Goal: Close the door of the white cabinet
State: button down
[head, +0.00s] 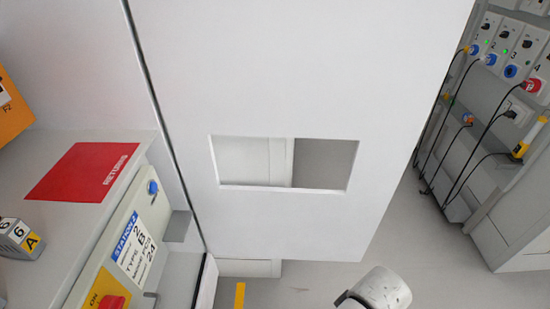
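The white cabinet's door (290,80) is a large flat white panel that fills the middle of the head view. It has a rectangular cut-out, through which a white surface and grey floor show. A dark seam runs down its left edge, and its right edge stands free over the floor, so the door looks open. The white cabinet's body seems to be the pale surface (75,65) left of the seam; most of it is hidden or out of frame. A rounded white part of my arm shows at the bottom, apart from the door in the picture. My gripper is not in view.
At right stands a grey socket panel (480,75) with hanging cables. Grey floor (415,240) is clear between door and panel.

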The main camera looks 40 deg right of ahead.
aim_at(372, 73)
jog(key=l+u, duration=0.1)
jog(key=u, duration=0.35)
jog(key=l+u, duration=0.1)
jog(key=u, duration=0.75)
jog(key=k+l+u, duration=0.1)
jog(key=u, duration=0.3)
jog(key=k+l+u, duration=0.15)
jog(key=u, duration=0.35)
jog(key=k+l+u, duration=0.1)
jog(key=k+u, duration=0.15)
jog(key=u, duration=0.2)
jog(key=k+u, duration=0.4)
jog(key=k+j+u, duration=0.4)
jog(key=k, duration=0.15)
jog(key=k+l+u, duration=0.25)
jog(key=u, duration=0.25)
jog(key=k+u, duration=1.35)
jog(key=k, duration=1.85)
jog(key=k+z, duration=0.1)
jog(key=z, duration=0.35)
jog(key=l+z, duration=0.1)
jog(key=z, duration=0.3)
jog(key=k+l+z, duration=0.1)
jog(key=z, duration=0.35)
jog(key=k+l+z, duration=0.1)
jog(key=z, duration=0.3)
jog(key=l+z, duration=0.15)
jog(key=z, duration=0.3)
